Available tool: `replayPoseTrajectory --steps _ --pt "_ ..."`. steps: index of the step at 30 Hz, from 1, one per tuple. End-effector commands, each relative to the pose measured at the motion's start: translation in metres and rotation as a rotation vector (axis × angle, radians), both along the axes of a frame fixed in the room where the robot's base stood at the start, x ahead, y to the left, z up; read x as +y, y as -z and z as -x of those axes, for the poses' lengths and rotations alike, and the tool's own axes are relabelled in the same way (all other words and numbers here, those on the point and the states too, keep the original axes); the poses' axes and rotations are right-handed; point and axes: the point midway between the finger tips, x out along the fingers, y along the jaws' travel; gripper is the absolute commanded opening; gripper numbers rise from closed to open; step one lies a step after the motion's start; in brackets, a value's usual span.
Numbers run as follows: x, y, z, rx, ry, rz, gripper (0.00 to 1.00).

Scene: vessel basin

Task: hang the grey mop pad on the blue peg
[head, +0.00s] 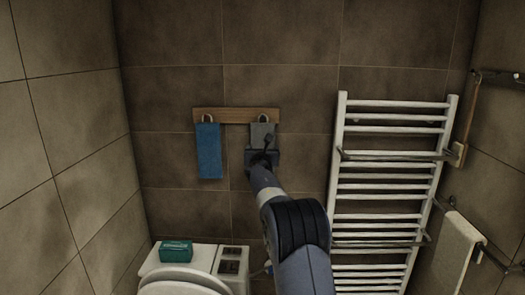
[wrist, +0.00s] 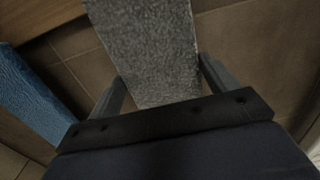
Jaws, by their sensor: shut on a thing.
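The grey mop pad (head: 262,131) is upright at the right end of a wooden rail (head: 236,115) on the back wall, with a pale loop at its top. My gripper (head: 262,152) is shut on the pad's lower part. In the wrist view the pad (wrist: 150,35) runs up between the two fingers of my gripper (wrist: 161,72). The blue peg's colour cannot be made out, and I cannot tell whether the loop is around a peg.
A blue cloth (head: 208,152) hangs by a loop at the rail's left end, apart from the pad. A white towel radiator (head: 390,190) stands to the right. A toilet (head: 190,270) with a green box (head: 176,251) is below left.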

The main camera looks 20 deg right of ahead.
Motion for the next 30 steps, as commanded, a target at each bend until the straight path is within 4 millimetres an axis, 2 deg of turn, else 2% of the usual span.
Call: replayPoseTrajectory --steps 3,4,10,21,26,30 --pt "0.0 0.0 0.0 0.0 0.0 0.0 0.59" --pt "0.0 0.0 0.0 0.0 0.0 0.0 0.83" --pt "0.0 0.0 0.0 0.0 0.0 0.0 0.99" --pt "0.002 0.001 0.004 -0.001 0.0 0.0 1.0" --pt "0.008 0.003 0.019 -0.001 0.0 0.002 1.0" --pt "0.017 0.004 0.038 -0.001 -0.001 0.0 1.0"
